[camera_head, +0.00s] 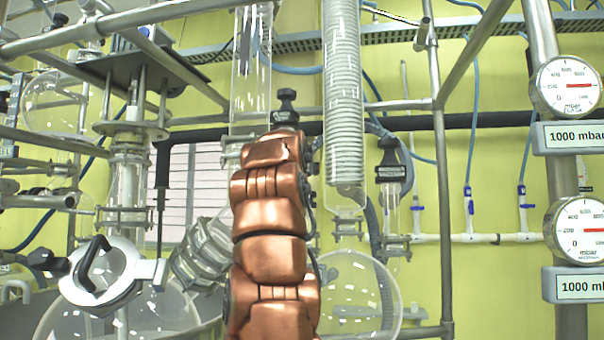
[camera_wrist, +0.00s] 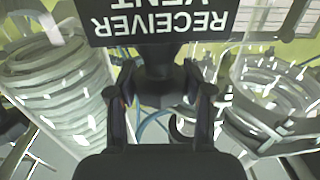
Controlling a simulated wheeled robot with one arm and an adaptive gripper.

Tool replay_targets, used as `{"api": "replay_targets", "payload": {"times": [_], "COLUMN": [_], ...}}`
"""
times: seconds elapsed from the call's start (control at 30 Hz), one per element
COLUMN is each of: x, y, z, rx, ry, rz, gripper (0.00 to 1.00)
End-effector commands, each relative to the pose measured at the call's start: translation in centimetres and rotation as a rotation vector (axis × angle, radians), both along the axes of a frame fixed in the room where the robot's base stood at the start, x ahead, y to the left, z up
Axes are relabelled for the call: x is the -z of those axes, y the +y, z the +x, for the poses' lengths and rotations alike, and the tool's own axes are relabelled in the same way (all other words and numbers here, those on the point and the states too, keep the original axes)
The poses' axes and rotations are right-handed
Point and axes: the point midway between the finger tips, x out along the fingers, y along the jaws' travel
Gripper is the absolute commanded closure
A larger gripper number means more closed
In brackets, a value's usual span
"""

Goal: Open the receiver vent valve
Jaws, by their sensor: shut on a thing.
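The receiver vent valve shows in the wrist view as a black plate lettered RECEIVER VENT (camera_wrist: 160,22), upside down, with a black handle (camera_wrist: 163,75) below it. My gripper (camera_wrist: 163,93) has one finger on each side of this handle and is shut on it. In the head view my copper-coloured arm hides the gripper. A black knob (camera_head: 287,100) stands just above the arm's top there; I cannot tell from that view whether it is the same valve. How far the valve is turned is not clear.
Another black-topped valve (camera_head: 389,160) stands to the right of a coiled glass condenser (camera_head: 343,90). Two gauges (camera_head: 567,85) (camera_head: 580,229) on the right stand above 1000 mbar plates. Metal frame rods (camera_head: 445,150) and glass vessels (camera_head: 355,290) crowd the arm.

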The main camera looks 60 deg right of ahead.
Motion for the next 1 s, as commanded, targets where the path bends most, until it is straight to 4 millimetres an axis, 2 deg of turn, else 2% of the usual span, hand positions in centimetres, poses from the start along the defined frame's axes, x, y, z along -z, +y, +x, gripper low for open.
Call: {"api": "replay_targets", "payload": {"times": [1.0], "x": [-0.50], "y": [0.18], "z": [-0.07], "rx": [-0.352], "ry": [-0.005], "rz": [0.001], "gripper": [0.80]}}
